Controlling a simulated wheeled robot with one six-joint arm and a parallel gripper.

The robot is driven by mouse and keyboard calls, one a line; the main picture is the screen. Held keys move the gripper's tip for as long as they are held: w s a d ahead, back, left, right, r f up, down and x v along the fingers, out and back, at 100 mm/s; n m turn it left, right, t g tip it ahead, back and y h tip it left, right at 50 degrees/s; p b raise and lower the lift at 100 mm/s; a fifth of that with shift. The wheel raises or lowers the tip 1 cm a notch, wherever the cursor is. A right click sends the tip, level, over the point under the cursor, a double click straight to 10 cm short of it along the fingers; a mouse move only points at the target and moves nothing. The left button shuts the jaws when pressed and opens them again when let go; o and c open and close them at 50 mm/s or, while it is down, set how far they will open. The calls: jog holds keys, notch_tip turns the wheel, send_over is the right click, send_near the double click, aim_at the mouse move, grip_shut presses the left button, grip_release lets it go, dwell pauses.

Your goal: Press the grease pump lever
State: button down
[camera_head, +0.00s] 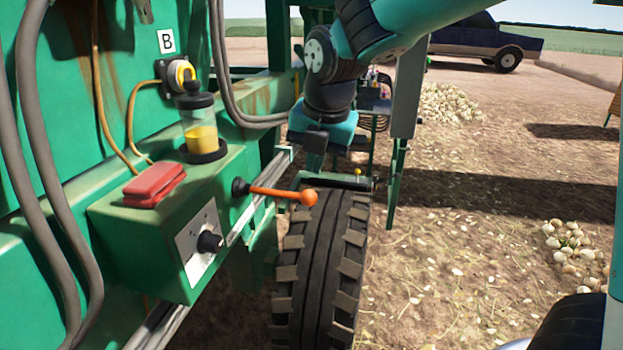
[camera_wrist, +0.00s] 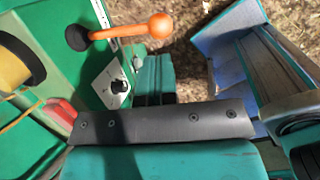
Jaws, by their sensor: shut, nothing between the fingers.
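The grease pump lever (camera_head: 275,192) is an orange rod with a ball end. It sticks out to the right from a black pivot on the green box. It also shows in the wrist view (camera_wrist: 132,30), at the top. My gripper (camera_head: 314,163) is in the head view above and beyond the lever's ball end, seemingly apart from it. In the wrist view my gripper (camera_wrist: 153,82) shows teal fingers together, with nothing between them, below the lever in the picture. The exact gap in depth is hard to tell.
The green box (camera_head: 130,235) carries a red block (camera_head: 154,185), a grease reservoir (camera_head: 202,130) with yellow contents and a black knob (camera_head: 209,242). A large tyre (camera_head: 318,270) stands under the lever. Grey hoses hang at left. Open ground with onions lies right.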

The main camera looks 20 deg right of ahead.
aim_at(309, 193)
jog(key=shift+p+x, duration=0.45)
jog(key=shift+x, duration=2.3)
